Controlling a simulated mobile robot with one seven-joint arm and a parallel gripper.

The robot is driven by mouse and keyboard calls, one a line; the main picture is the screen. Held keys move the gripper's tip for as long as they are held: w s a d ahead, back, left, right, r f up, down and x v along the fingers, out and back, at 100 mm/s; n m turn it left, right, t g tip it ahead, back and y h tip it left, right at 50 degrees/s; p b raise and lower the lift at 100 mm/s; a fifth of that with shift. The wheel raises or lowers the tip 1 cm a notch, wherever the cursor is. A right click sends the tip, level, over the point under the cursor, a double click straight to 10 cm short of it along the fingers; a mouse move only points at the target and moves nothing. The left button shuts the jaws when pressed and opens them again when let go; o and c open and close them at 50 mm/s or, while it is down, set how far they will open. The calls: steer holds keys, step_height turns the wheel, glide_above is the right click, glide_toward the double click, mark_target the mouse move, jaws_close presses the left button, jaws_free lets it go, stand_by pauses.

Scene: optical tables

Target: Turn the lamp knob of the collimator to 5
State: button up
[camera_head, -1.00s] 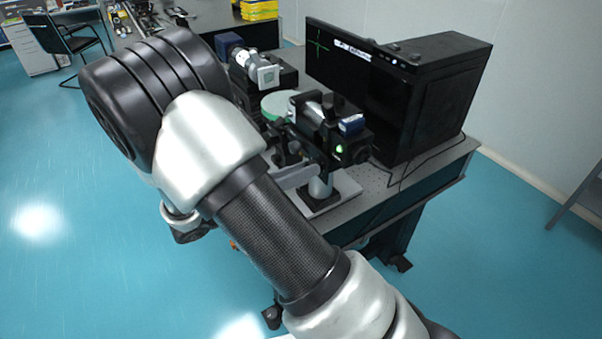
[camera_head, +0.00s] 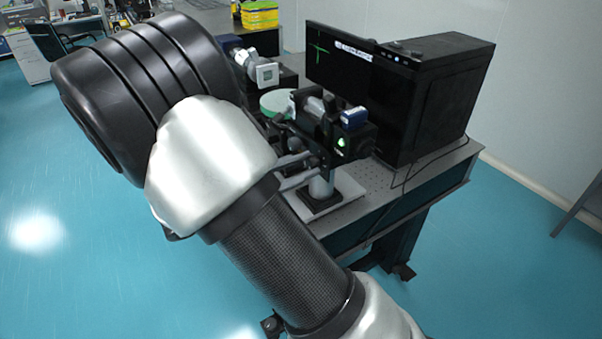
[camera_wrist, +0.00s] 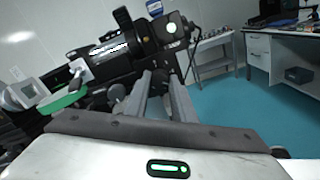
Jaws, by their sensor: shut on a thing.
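The collimator shows in the head view (camera_head: 318,112) as a black and silver tube on a post, with a dark lamp housing and a green lit spot at its near end. It also shows tilted in the wrist view (camera_wrist: 118,48), with a pale lit disc on its end. My gripper (camera_wrist: 162,82) reaches up to the underside of the lamp end. Its two grey fingers are close together around a small dark part there, which fits the lamp knob. The fingertips hide most of the knob, and I cannot read its scale or setting.
A monitor (camera_head: 338,62) with a green cross and a black computer case (camera_head: 428,95) stand behind and right of the collimator. The optical table (camera_head: 425,172) ends at the front, with clear blue floor beyond.

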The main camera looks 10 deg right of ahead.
steer(key=m+b, duration=0.1)
steer(key=m, duration=0.1)
steer(key=m+b, duration=0.3)
steer(key=shift+f+m, duration=0.25)
steer(key=shift+m, duration=0.05)
steer(key=m+b, duration=0.4)
steer(key=shift+m, duration=0.3)
steer(key=m+b, duration=0.5)
steer(key=shift+b, duration=0.35)
steer(key=m+b, duration=0.3)
steer(key=shift+r, duration=0.15)
steer(key=shift+r+m+b, duration=0.1)
steer(key=shift+m+b, duration=0.3)
steer(key=o, duration=1.1)
steer(key=shift+c, duration=0.2)
